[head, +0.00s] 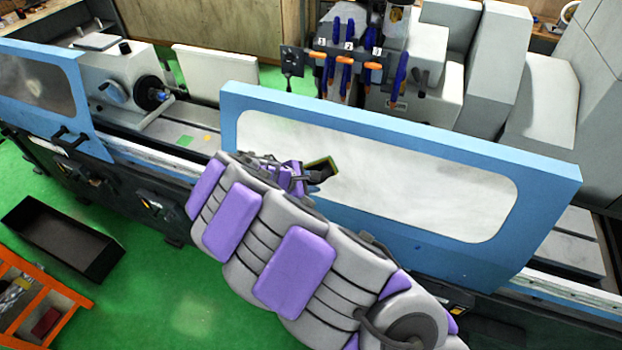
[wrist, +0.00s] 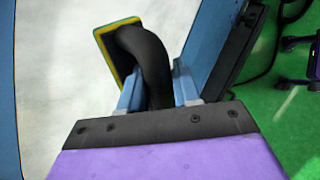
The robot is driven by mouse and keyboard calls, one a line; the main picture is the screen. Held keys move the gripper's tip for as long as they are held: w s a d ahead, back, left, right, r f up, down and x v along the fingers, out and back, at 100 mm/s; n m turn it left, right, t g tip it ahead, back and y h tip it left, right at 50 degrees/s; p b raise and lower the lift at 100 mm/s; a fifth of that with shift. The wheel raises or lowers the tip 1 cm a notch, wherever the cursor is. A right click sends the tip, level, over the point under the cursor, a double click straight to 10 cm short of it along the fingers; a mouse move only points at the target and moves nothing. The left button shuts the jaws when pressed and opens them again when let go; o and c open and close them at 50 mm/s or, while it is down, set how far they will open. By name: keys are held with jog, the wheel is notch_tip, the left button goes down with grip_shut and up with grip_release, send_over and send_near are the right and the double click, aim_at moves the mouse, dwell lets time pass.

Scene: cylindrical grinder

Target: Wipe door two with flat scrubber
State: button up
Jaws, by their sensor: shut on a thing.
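My gripper (wrist: 158,92) is shut on the black curved handle of the flat scrubber (wrist: 152,55). The scrubber has a flat pad with a yellow and green edge, and it also shows in the head view (head: 322,170). The blue-framed door at the right (head: 400,140) has a large window with cloudy grey-white smears. The scrubber is in front of the left part of this window; I cannot tell whether the pad touches it. Another blue-framed door (head: 75,120) stands at the far left, with a dark smeared window. No number shows on either door. My arm hides the right door's lower left part.
The grinder's workhead (head: 135,80) sits in the gap between the doors. A rack of blue and orange tools (head: 345,60) stands behind the right door. A black open bin (head: 62,240) and an orange frame (head: 35,300) stand on the green floor at left.

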jog(key=shift+s+a+r+p, duration=0.1)
jog(key=shift+s+a+r, duration=0.15)
jog(key=shift+s, duration=0.45)
jog(key=shift+s+a+r+p, duration=0.1)
jog(key=shift+s+a+r, duration=0.15)
jog(key=shift+s, duration=0.45)
jog(key=shift+s+a+r+p, duration=0.1)
jog(key=shift+s+a+r, duration=0.15)
jog(key=shift+s, duration=0.45)
jog(key=shift+a, duration=0.1)
jog(key=s, duration=0.1)
jog(key=s+a, duration=0.1)
jog(key=shift+s+r, duration=0.35)
jog(key=shift+r, duration=0.05)
